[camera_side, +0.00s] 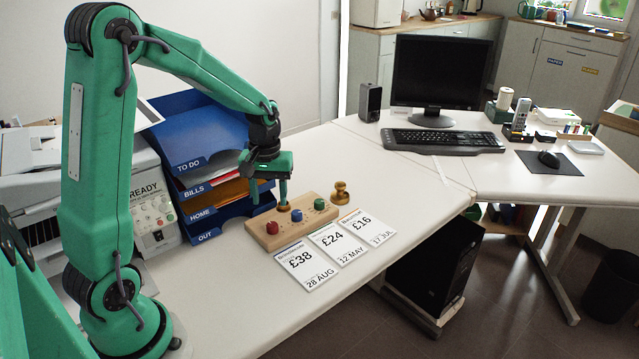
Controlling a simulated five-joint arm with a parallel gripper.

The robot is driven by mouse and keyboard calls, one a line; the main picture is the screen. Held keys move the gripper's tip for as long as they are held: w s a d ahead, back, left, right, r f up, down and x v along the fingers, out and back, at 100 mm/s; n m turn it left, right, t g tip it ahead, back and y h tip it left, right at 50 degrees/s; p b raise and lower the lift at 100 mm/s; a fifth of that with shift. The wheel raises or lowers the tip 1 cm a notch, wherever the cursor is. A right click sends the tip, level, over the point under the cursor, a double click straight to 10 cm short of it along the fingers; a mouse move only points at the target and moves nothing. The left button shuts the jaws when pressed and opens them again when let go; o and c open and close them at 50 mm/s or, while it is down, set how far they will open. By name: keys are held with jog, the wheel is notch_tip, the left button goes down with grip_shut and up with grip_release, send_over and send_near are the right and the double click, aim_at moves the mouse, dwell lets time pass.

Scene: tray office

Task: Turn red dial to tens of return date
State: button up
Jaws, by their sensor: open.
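A wooden board (262,241) with dials lies on the white desk. The red dial (272,228) is at its left end, the blue dial (296,215) in the middle and the green dial (319,204) to the right. My gripper (284,203) points down at the far edge of the board, behind the blue dial, by a round brown knob. It is open. Whether it touches the knob I cannot tell. Three cards lie in front of the board: £38 with 28 AUG (307,266), £24 with 12 MAY (338,243) and £16 with 17 JUL (367,227). The dial settings are too small to read.
A brass stamp-like object (340,193) stands right of the board. Blue stacked trays (203,138) and a printer (150,200) stand at left. A keyboard (443,140) and monitor (441,72) are at the back. The desk's front is clear.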

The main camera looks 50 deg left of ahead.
aim_at(272, 224)
jog(key=shift+f, duration=0.1)
jog(key=shift+f, duration=3.8)
jog(key=shift+c, duration=0.2)
jog(key=c, duration=1)
